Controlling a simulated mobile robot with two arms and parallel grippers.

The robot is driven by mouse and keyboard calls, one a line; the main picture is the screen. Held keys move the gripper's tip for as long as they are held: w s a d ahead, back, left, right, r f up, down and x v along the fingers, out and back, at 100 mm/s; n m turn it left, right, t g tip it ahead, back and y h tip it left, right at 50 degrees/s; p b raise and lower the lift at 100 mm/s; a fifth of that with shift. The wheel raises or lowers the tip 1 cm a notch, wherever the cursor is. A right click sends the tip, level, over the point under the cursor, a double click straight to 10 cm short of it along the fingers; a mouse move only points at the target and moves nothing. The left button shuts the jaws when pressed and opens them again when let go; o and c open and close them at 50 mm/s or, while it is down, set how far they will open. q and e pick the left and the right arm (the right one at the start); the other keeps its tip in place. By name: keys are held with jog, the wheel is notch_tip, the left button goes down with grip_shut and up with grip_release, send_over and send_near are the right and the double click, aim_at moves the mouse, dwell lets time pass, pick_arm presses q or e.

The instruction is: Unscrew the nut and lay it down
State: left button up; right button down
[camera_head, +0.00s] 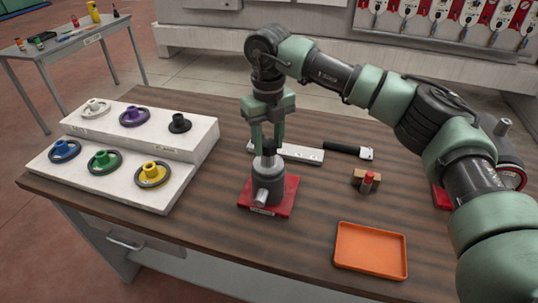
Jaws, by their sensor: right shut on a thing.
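My right gripper (268,146) points straight down over a grey spindle fixture (266,188) on a red base plate (284,199). Its fingers are shut on a small dark piece at the top of the spindle, which I take to be the nut. The fingers hide most of it, and I cannot tell whether it still sits on the thread. An empty orange tray (371,266) lies at the front right of the brown workbench (240,240). My left gripper is not in view.
A white two-step rack (204,151) at the left holds several coloured, flanged wheels. Behind the fixture lies a flat grey tool with a black handle (342,148). A wooden block (358,175) with a red-topped piece stands right of the fixture. The bench's front middle is clear.

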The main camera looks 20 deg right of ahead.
jog(key=n, duration=1)
jog(key=shift+n, duration=0.4)
jog(key=n, duration=1.1)
jog(key=shift+r+n, duration=0.1)
jog(key=shift+n, duration=0.3)
jog(key=c, duration=1)
grip_release()
jog(key=shift+c, duration=0.2)
